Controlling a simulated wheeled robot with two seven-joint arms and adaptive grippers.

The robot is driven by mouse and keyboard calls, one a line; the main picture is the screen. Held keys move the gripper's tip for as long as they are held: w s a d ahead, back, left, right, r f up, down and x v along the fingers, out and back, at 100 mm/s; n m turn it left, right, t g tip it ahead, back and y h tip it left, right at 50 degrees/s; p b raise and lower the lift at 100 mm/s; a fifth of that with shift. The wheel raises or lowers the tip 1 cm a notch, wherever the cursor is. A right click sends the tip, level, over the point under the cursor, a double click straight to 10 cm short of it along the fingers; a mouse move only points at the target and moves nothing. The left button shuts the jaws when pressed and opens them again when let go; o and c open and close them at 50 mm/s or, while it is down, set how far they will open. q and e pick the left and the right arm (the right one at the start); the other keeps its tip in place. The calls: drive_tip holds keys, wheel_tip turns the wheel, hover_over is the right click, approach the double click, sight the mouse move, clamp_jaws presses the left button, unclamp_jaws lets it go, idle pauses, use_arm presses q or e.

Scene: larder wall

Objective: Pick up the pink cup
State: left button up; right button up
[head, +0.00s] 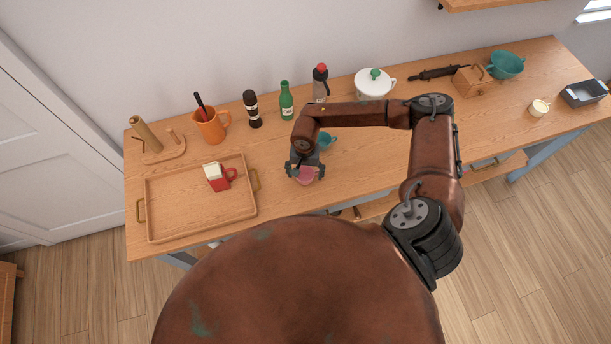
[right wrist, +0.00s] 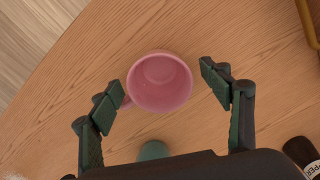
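The pink cup (head: 306,175) stands upright on the wooden counter, partly hidden by my right gripper in the head view. In the right wrist view the pink cup (right wrist: 160,82) shows its open top, between and slightly beyond my fingertips. Its handle is at the left, close to the left finger. My right gripper (head: 305,168) is open above the cup; its two fingers (right wrist: 160,90) stand wide apart. I cannot tell whether the left finger touches the handle. My left gripper is not in view.
A teal cup (head: 326,140) stands just behind the pink cup. A green bottle (head: 286,103) and a dark pepper bottle (head: 252,110) stand at the back.

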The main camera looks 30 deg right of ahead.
drive_tip(key=c, duration=1.3)
drive_tip(key=shift+r, duration=0.1)
